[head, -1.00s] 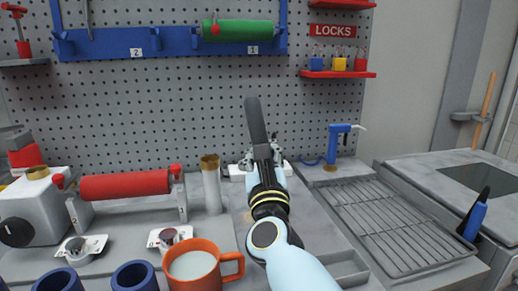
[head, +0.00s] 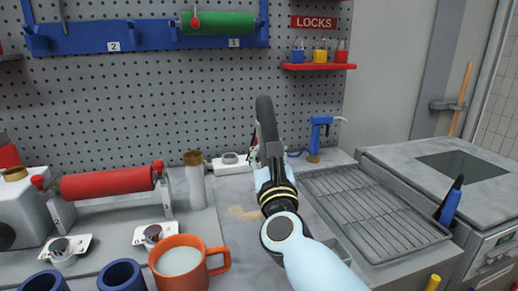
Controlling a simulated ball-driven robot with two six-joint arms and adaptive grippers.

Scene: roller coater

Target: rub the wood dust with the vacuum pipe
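The wood dust is a faint tan patch (head: 241,212) on the grey worktop, just left of my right arm. The vacuum pipe is a dark grey curved tube (head: 266,118) standing up from my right gripper (head: 270,150). The gripper is shut on the pipe's lower part; its fingers are partly hidden by my wrist. The pipe's upper end is in the air in front of the pegboard, and it appears apart from the dust. My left gripper is not in view.
An orange mug (head: 203,272) stands at the front left of the dust. A pale cylinder with a brown top (head: 194,182) and a red roller (head: 106,183) are farther left. A wire rack (head: 372,214) lies right of my arm. A blue tool (head: 320,135) stands behind it.

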